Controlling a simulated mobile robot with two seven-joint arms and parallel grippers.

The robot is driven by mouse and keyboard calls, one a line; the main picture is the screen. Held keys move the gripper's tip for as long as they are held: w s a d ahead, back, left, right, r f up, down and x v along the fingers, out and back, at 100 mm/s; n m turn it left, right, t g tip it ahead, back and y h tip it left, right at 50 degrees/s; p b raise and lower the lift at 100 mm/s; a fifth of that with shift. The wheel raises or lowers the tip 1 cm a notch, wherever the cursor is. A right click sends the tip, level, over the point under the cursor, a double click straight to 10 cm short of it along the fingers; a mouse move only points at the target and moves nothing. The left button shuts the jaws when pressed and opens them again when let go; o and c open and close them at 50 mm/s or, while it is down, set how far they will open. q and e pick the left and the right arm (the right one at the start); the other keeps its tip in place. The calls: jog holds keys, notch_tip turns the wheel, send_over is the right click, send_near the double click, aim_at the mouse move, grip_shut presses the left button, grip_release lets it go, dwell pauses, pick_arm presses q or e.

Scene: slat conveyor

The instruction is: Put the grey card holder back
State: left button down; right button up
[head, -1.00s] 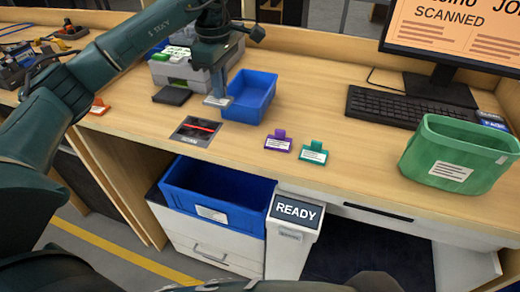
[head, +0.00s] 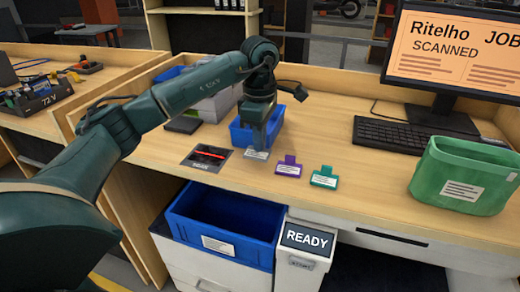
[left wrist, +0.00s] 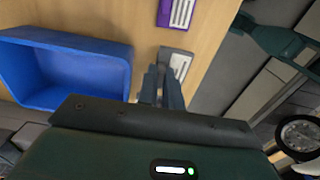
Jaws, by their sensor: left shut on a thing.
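The grey card holder (head: 257,154) is at the desk's near side, left of the purple card holder (head: 288,166) and roughly in line with it. My left gripper (head: 260,146) points down and is shut on the grey holder's upper part. In the left wrist view, the grey holder (left wrist: 178,62) shows its white label just beyond the fingers (left wrist: 160,84). I cannot tell whether its base touches the desk. The teal card holder (head: 324,177) stands right of the purple one. My right gripper does not show.
A small blue bin (head: 242,132) stands right behind my left gripper. The black scanner plate (head: 207,156) with a red line lies to the left. A green bin (head: 465,178), keyboard (head: 400,137) and monitor stand to the right. A larger blue bin (head: 226,226) sits below the desk edge.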

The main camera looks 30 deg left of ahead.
pick_arm(q)
notch_tip(320, 180, down, 3)
jog(key=shift+f, duration=0.1)
jog(key=shift+f, duration=0.2)
jog(key=c, duration=1.6)
grip_release()
jog(key=shift+o, duration=0.2)
